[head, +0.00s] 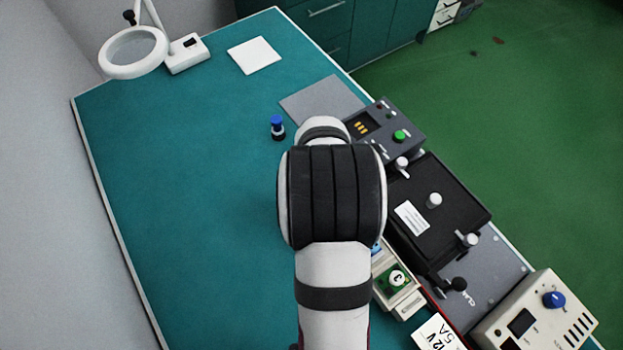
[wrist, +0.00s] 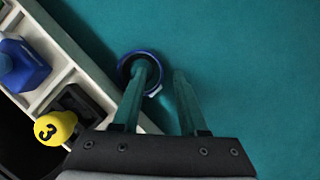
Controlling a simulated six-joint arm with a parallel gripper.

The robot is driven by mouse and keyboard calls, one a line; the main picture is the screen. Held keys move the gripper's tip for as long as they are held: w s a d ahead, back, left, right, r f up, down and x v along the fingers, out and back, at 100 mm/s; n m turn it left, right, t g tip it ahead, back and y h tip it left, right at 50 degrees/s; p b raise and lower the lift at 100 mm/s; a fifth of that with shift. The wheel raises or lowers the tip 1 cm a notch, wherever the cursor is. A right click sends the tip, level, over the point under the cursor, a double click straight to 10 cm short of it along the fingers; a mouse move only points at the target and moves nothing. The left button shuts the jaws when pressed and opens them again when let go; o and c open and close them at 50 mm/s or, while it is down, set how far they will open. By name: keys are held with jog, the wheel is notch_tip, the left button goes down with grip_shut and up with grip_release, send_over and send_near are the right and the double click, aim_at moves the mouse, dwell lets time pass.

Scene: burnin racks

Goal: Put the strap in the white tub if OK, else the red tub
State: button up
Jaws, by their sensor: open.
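The strap appears to be the dark blue loop (wrist: 124,66) with a small pale piece at its lower right, lying on the teal bench in the wrist view. My gripper (wrist: 160,72) is open over it. The left fingertip shows within the loop's outline and the right fingertip shows to the right, outside it. I cannot tell whether either finger touches the loop. In the head view my arm hides the gripper and the strap. I cannot make out a white tub or a red tub in either view.
A pale divided tray (wrist: 82,84) holding blue, black and yellow items is left of my gripper. A black fixture (head: 457,211), a grey box with a green button (head: 408,148) and a power unit (head: 535,318) line the right side. The bench's left (head: 170,170) is clear.

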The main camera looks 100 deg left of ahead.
grip_shut()
